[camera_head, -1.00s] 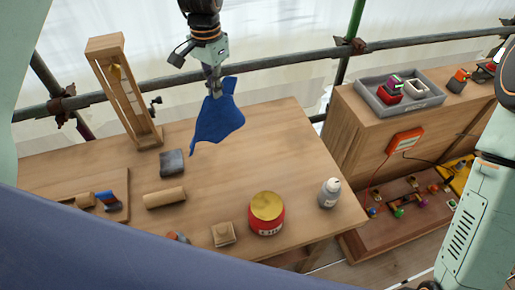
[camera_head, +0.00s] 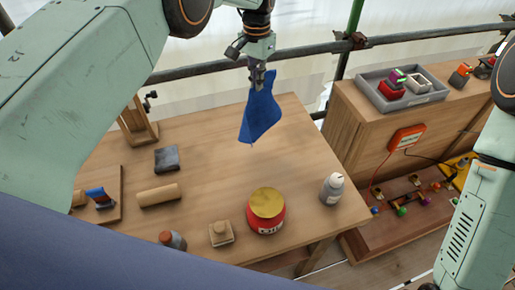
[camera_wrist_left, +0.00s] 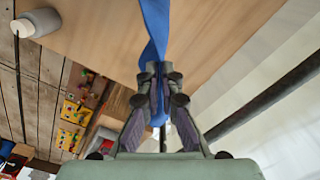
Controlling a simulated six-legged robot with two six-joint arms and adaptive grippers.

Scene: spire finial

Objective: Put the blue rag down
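The blue rag (camera_head: 260,113) hangs from my left gripper (camera_head: 258,82), above the back right part of the wooden table (camera_head: 215,180). The gripper is shut on the rag's upper end. The rag's lower tip appears above the tabletop, though the exact gap is hard to tell. In the left wrist view the rag (camera_wrist_left: 154,30) runs as a narrow strip between the fingers (camera_wrist_left: 158,90). My right arm shows at the right edge of the head view, but its gripper is not in view.
On the table are a red tin (camera_head: 266,212), a grey bottle (camera_head: 332,188), a wooden roll (camera_head: 159,194), a dark block (camera_head: 167,158) and a small wooden block (camera_head: 221,233). A cabinet with a grey tray (camera_head: 402,90) stands at right. Scaffold pipes run behind. The table's middle is clear.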

